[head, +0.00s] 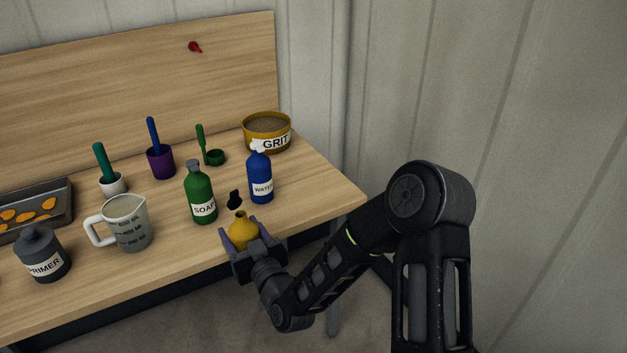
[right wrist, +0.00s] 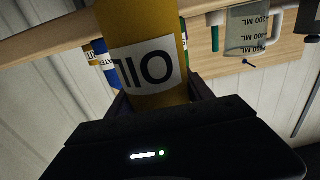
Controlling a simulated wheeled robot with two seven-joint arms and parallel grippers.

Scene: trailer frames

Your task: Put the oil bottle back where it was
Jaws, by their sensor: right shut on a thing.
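The yellow oil bottle (head: 242,233) is at the front edge of the wooden table, in my right gripper (head: 244,240). In the right wrist view the bottle (right wrist: 140,25) stands between the two fingers, its OIL label showing upside down. The right gripper (right wrist: 160,98) is shut on it. The bottle looks upright; I cannot tell whether its base touches the table, as the gripper hides it. A small black cap-like shape (head: 234,200) shows just behind the bottle. My left gripper is not in view.
A green soap bottle (head: 200,196) and a blue water bottle (head: 260,180) stand behind the oil bottle. A measuring jug (head: 131,224), a grey primer bottle (head: 42,254) and a tray (head: 60,205) are left. A grit bowl (head: 266,125) is back right. The table's right corner (head: 335,200) is clear.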

